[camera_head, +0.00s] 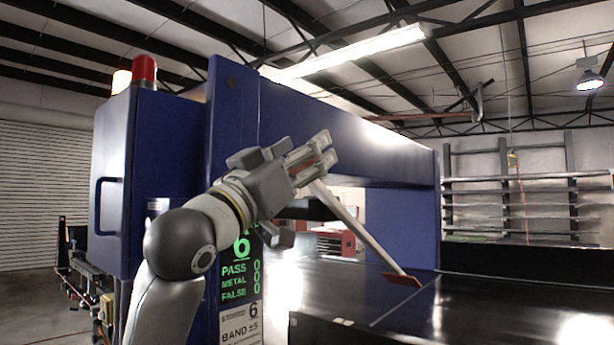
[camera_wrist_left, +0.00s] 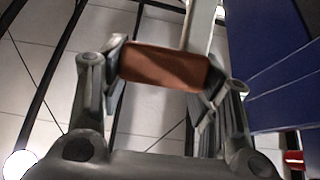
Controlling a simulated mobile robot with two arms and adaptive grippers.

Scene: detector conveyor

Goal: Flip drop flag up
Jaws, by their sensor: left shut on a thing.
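The drop flag shows in the head view as a long pale rod (camera_head: 355,222) that slants down and right from my left gripper (camera_head: 320,152) to the dark conveyor. An orange-red block (camera_wrist_left: 165,67) at the rod's upper end sits between my left fingers in the left wrist view. My left gripper is shut on this block, with a finger on each side. A flat reddish piece (camera_head: 402,279) is at the rod's lower end, by the conveyor surface; how they join is unclear. My right gripper is not in view.
The blue detector housing (camera_head: 400,150) spans the dark conveyor (camera_head: 470,310), close behind my left arm. A green-lettered display (camera_head: 240,275) is partly covered by my arm. A red-and-white beacon (camera_head: 143,72) stands on the blue cabinet at left. The conveyor at right is clear.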

